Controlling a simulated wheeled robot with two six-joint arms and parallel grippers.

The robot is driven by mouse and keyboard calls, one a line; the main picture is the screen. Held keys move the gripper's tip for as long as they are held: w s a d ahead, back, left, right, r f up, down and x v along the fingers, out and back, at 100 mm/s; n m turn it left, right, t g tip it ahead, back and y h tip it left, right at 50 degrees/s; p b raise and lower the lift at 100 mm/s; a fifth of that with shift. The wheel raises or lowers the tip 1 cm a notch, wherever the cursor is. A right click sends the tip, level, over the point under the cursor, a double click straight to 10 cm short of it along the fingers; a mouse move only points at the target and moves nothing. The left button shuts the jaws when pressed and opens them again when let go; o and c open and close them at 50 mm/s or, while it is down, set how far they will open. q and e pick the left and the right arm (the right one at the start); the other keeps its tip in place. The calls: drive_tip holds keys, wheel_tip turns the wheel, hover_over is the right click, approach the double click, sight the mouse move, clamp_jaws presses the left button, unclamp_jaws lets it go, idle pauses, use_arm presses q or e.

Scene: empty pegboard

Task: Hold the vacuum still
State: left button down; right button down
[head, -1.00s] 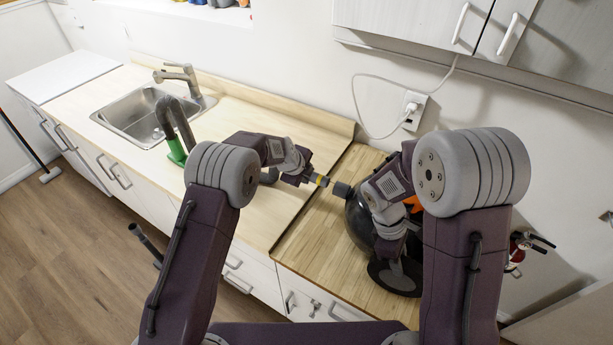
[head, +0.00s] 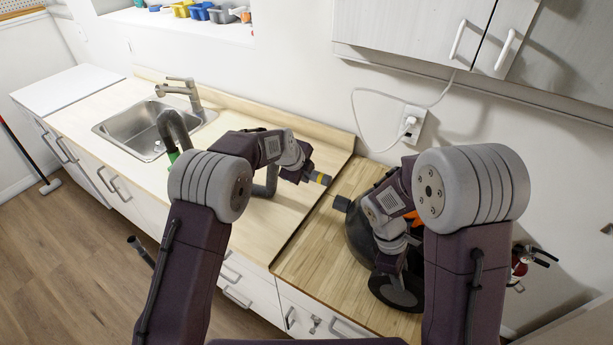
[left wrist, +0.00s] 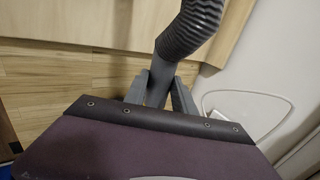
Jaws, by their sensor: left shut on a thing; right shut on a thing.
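The black rounded vacuum (head: 360,238) stands on the lower wooden counter, partly hidden behind my right arm. A short dark stub (head: 342,203) sticks out of it to the left. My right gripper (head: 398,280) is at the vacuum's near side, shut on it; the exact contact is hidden. My left gripper (head: 302,174) is above the counter, shut on the dark hose end (head: 319,178), which has a yellow band. The hose end and the stub are apart. The left wrist view shows the ribbed grey hose (left wrist: 188,30) with its smooth cuff between the fingers.
A grey bent tube (head: 173,126) rises in front of the sink (head: 150,125). A cord runs to a wall outlet (head: 410,126). A wall cabinet (head: 420,35) hangs above. The lower wooden counter (head: 310,258) is bare left of the vacuum.

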use_arm(q)
drive_tip(key=shift+r, duration=0.1)
use_arm(e)
drive_tip(key=c, duration=1.4)
unclamp_jaws()
drive_tip(key=shift+w+r, duration=0.25)
drive_tip(key=o, duration=0.3)
drive_tip(key=shift+s, duration=0.1)
use_arm(q)
drive_tip(key=shift+s+a, duration=0.1)
drive_tip(key=shift+s, duration=0.05)
use_arm(e)
drive_tip(key=shift+s, duration=0.15)
drive_tip(key=shift+f, duration=0.1)
drive_tip(key=shift+a, duration=0.15)
use_arm(q)
drive_tip(key=shift+w, duration=0.2)
use_arm(e)
drive_tip(key=v, duration=1.2)
